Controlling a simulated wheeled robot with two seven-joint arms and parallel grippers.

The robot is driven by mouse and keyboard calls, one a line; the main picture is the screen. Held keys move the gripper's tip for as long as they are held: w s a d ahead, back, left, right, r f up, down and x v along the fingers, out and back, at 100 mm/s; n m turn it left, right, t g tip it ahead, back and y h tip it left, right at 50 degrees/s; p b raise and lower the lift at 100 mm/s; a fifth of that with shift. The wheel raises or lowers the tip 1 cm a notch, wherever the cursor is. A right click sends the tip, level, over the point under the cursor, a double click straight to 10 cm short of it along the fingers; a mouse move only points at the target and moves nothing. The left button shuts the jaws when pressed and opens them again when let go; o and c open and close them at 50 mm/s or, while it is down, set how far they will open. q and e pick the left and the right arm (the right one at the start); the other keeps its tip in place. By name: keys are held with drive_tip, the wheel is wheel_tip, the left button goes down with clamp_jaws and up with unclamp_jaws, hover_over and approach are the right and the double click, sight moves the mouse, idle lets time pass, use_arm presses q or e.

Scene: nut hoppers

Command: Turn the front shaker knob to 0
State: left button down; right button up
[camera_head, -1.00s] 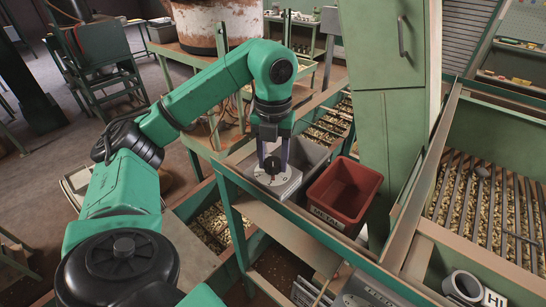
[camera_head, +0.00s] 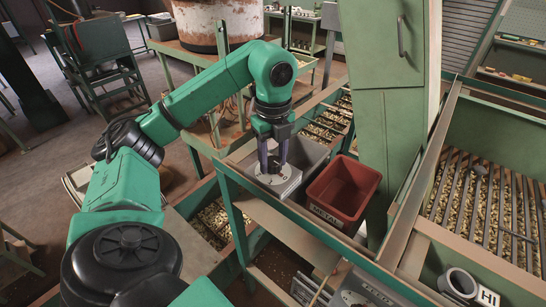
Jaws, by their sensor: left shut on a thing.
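The front shaker knob (camera_head: 272,164) is a small dark knob on a pale dial plate, on top of a grey metal box (camera_head: 289,187). The box stands at the front of a grey tray on the green frame. My left gripper (camera_head: 273,167) points straight down over the dial and is shut on the knob, one finger on each side. The fingers partly hide the knob, and the dial marks are too small to read. My right gripper is not in view.
A red bin (camera_head: 343,192) labelled METAL stands just right of the dial box. A tall green cabinet (camera_head: 393,120) rises behind it. Slatted hoppers of nuts (camera_head: 480,205) lie at the right. A grey cup (camera_head: 459,284) sits at the lower right.

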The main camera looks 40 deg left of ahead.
sight(274, 160)
use_arm(q)
drive_tip(key=shift+r+n, duration=0.1)
drive_tip(key=shift+n, duration=0.2)
drive_tip(key=shift+c, duration=1.8)
unclamp_jaws()
wheel_tip(274, 160, up, 7)
drive_tip(key=p, duration=0.3)
drive_tip(key=shift+w+p, duration=0.1)
drive_tip(key=shift+p, duration=0.3)
drive_tip(key=shift+r, duration=0.3)
wheel_tip(274, 160, up, 7)
